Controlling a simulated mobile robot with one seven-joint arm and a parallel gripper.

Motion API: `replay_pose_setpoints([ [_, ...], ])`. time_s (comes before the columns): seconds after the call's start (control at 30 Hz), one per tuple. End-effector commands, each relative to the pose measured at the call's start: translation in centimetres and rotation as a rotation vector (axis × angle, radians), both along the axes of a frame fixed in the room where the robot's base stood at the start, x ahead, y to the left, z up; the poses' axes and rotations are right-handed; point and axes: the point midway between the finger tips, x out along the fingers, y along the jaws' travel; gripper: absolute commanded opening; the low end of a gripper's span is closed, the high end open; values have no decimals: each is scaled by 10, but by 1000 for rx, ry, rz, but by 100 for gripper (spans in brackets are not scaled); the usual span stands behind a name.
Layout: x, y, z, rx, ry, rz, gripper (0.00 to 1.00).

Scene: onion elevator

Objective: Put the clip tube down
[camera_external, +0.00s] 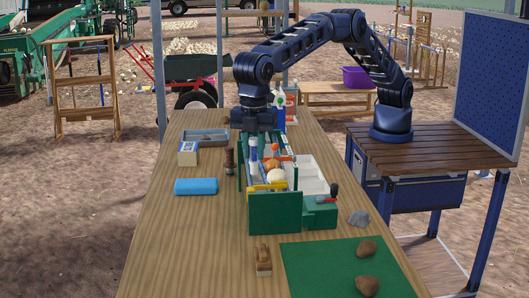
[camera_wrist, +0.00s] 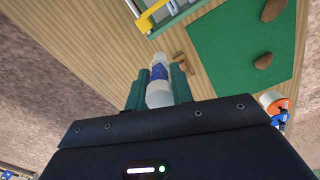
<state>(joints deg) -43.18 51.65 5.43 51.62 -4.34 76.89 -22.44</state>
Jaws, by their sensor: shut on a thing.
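The clip tube (camera_external: 253,149) is a white cylinder with a blue band. In the wrist view the tube (camera_wrist: 158,74) sits between the two green fingers of my gripper (camera_wrist: 158,88), which is shut on it. In the external view my gripper (camera_external: 254,143) points down at the left back side of the green elevator frame (camera_external: 275,213). The tube is upright there. Whether its lower end touches anything is hidden by the frame and its contents.
A white divided tray (camera_external: 316,186) stands right of the frame. A blue block (camera_external: 195,187), a small box (camera_external: 188,154), a grey tray (camera_external: 205,138) and a wooden-handled tool (camera_external: 229,161) lie left. A green mat (camera_external: 315,266) and brush (camera_external: 263,262) are in front. The table's left front is clear.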

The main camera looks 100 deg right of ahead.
Motion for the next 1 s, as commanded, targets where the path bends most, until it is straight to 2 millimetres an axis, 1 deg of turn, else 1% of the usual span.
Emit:
replay_pose_setpoints([
  [0.03,-14,21,-1,1,0,2,1],
  [0.2,-57,79,1,1,-1,-15,1],
  [0.3,-81,107,1,0,-1,-25,1],
  [0.4,-101,127,1,0,-1,-32,1],
  [0.53,-117,142,2,0,-1,-40,1],
  [0.67,-123,148,-3,-1,-1,-44,1],
  [0.77,-124,149,-18,-3,1,-44,1],
  [1.0,-124,148,-70,-3,1,-44,1],
])
